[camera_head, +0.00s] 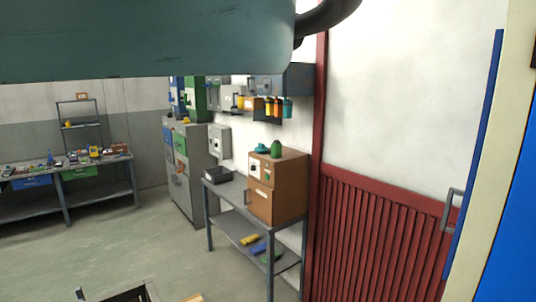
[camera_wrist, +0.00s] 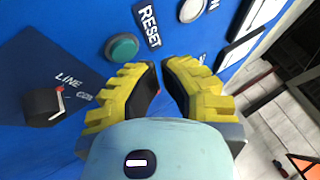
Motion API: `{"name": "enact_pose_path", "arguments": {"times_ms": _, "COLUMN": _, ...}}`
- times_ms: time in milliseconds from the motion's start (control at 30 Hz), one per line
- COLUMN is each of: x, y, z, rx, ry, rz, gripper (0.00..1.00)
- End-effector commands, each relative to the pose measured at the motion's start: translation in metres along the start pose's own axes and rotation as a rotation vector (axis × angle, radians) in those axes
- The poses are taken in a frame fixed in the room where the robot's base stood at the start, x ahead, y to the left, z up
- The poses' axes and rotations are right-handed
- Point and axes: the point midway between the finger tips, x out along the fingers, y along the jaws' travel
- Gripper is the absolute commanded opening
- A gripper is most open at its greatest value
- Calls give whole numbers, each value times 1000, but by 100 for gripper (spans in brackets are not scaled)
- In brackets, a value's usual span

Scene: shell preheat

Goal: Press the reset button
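In the wrist view, the reset button is a round green button (camera_wrist: 121,47) in a dark ring on a blue panel (camera_wrist: 75,20). A dark label (camera_wrist: 148,24) reading RESET sits just right of it. My gripper (camera_wrist: 160,64) has yellow ribbed fingers with dark inner pads. Its fingertips are nearly together, with only a narrow gap and nothing visible between them. They show below and right of the green button, apart from it in the picture; their distance from the panel is hard to tell. The head view does not show the button or gripper.
The panel also bears a black rotary knob (camera_wrist: 44,104) near a LINE label and a pale round button (camera_wrist: 192,10). In the head view, a brown cabinet (camera_head: 276,188) stands on a grey table, with a red slatted wall panel (camera_head: 375,240) beside it. Open floor (camera_head: 130,240) lies left.

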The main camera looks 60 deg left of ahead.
Motion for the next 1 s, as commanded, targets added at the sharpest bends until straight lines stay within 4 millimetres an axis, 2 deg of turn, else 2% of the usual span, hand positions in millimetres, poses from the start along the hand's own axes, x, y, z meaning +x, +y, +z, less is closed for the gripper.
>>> {"name": "enact_pose_path", "arguments": {"times_ms": 1000, "x": 7, "y": 3, "z": 2, "rx": 0, "ry": 3, "rz": -2, "gripper": 0}}
